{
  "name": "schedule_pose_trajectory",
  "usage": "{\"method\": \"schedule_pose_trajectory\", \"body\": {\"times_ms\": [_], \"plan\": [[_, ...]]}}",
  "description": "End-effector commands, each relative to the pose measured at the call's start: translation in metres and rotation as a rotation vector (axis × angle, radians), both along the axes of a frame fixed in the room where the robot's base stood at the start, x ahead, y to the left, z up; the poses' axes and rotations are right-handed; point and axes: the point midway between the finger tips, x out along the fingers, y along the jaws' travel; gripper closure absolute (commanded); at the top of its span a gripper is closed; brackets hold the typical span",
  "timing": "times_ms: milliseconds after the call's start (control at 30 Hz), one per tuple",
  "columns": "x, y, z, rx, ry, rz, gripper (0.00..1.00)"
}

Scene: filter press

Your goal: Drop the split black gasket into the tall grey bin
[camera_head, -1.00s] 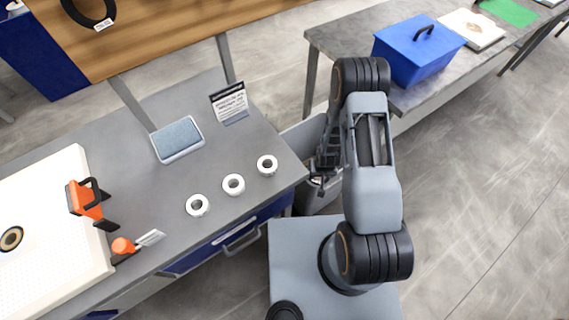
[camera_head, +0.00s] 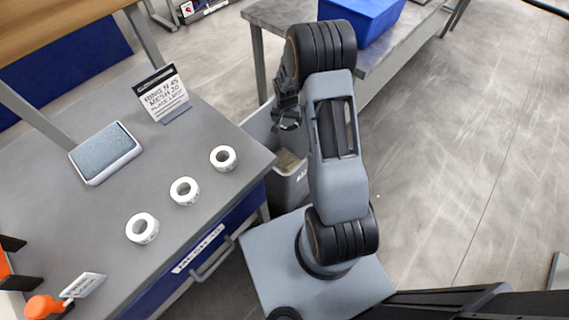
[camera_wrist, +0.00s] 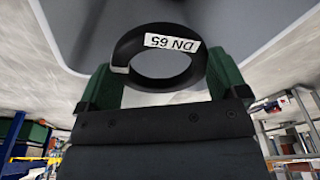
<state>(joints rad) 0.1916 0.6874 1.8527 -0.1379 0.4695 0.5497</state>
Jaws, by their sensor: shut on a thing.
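The split black gasket (camera_wrist: 158,58) is a ring with a white "DN 65" label. A narrow gap shows at its left side in the wrist view. My gripper (camera_wrist: 160,88) is shut on it, with a green finger on either side. In the head view my gripper (camera_head: 287,122) is above the tall grey bin (camera_head: 291,186), and the gasket there is small and hard to make out. The bin stands on the floor between the grey bench and my arm. Part of its opening is hidden by my gripper and arm.
The grey bench (camera_head: 110,200) at left carries three white rings (camera_head: 184,191), a grey-blue pad (camera_head: 105,153), a sign (camera_head: 162,95) and an orange-handled tool (camera_head: 45,306). A blue box (camera_head: 372,20) sits on the table behind.

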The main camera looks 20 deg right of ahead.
Motion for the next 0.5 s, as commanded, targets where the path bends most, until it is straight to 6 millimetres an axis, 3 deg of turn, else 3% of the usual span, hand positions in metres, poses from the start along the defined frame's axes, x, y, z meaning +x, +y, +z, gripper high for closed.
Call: {"method": "schedule_pose_trajectory", "body": {"times_ms": [500], "plan": [[0.0,-0.001,-0.05,0.0,0.0,0.0,0.32]]}}
